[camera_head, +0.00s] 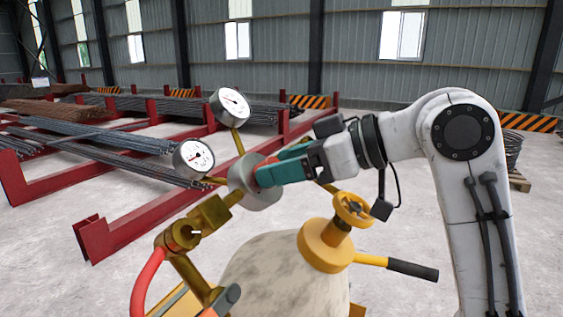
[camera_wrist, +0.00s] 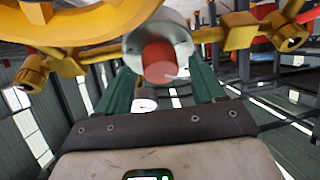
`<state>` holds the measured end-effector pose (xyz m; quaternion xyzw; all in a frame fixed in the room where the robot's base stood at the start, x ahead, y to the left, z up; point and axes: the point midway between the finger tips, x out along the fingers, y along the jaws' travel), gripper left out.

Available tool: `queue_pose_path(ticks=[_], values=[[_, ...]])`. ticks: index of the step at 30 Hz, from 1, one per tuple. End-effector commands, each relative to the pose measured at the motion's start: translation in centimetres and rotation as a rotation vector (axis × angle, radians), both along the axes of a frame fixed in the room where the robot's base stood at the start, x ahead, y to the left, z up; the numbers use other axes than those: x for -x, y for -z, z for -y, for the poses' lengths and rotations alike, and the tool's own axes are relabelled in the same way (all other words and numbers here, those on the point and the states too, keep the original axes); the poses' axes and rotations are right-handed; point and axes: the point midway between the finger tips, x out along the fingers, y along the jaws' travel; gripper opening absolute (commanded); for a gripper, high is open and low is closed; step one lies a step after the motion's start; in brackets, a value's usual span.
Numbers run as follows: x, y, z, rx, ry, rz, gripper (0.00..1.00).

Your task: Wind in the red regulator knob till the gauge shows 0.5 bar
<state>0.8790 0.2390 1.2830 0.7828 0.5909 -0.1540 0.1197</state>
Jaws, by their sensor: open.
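The red regulator knob (camera_wrist: 160,62) sticks out of a round grey regulator body (camera_wrist: 150,36) in the wrist view. In the head view the grey body (camera_head: 248,184) shows, and the knob (camera_head: 264,166) is mostly hidden by my gripper. My gripper (camera_head: 274,174) has teal fingers reaching to the knob. In the wrist view the fingers (camera_wrist: 161,82) stand apart, one on each side of the knob. Two white round gauges stand on the brass fittings: an upper one (camera_head: 231,106) and a lower left one (camera_head: 193,158). Their numbers are too small to read.
A yellow valve handwheel (camera_head: 353,209) tops the pale cylinder (camera_head: 285,275) below my arm. A red hose (camera_head: 146,280) hangs from the brass fittings at lower left. Red racks (camera_head: 140,222) with rebar bundles (camera_head: 105,140) stand behind. Grey floor is clear at right.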

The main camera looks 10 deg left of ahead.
Motion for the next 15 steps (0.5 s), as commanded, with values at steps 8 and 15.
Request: queue_pose_path(ticks=[8,15], values=[[-0.20,0.36,-0.78,0.000,0.001,0.000,0.69],[-0.19,0.34,-0.74,0.000,0.001,0.000,0.59]])
